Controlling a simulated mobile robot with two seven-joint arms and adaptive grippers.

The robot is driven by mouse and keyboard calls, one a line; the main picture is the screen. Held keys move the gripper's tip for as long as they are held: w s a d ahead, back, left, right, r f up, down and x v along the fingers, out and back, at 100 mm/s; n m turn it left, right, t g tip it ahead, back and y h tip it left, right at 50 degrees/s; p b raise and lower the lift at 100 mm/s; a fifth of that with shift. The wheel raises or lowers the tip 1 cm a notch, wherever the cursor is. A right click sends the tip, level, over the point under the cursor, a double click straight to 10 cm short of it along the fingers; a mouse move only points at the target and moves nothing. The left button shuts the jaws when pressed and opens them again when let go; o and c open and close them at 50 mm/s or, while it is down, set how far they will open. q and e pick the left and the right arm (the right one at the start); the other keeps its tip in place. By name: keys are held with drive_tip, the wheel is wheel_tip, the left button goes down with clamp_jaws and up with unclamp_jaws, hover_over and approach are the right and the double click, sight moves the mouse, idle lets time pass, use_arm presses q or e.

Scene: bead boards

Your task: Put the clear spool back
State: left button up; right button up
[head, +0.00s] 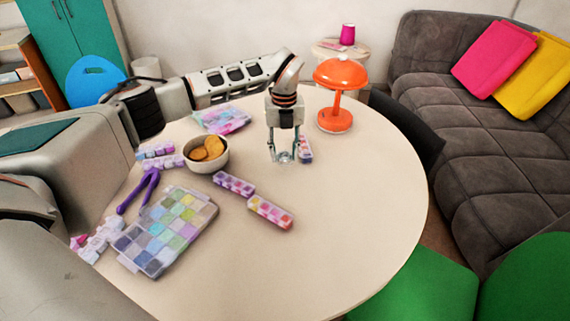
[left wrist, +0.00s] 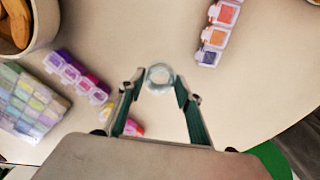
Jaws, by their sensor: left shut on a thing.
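The clear spool (head: 285,157) is small, round and see-through. It also shows in the left wrist view (left wrist: 159,77), between the two fingertips. My left gripper (head: 283,160) points down over the back middle of the round table and is shut on the spool. I cannot tell whether the spool touches the table. In the left wrist view the green-lined fingers (left wrist: 160,90) lie on either side of it. My right gripper is in neither view.
A bead strip (head: 305,149) lies just right of the gripper, before an orange lamp (head: 334,118). Two more strips (head: 233,184) (head: 270,212), a large bead box (head: 205,199), a purple tool (head: 140,192) and a cookie bowl (head: 208,167) lie left. The table (head: 365,215) is clear at right.

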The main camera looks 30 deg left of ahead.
sight(284, 172)
use_arm(q)
drive_tip(key=shift+f, duration=0.2)
wheel_tip(284, 172, down, 4)
drive_tip(key=shift+b, duration=0.4)
drive_tip(key=shift+r, duration=0.1)
drive_tip(key=o, duration=0.9)
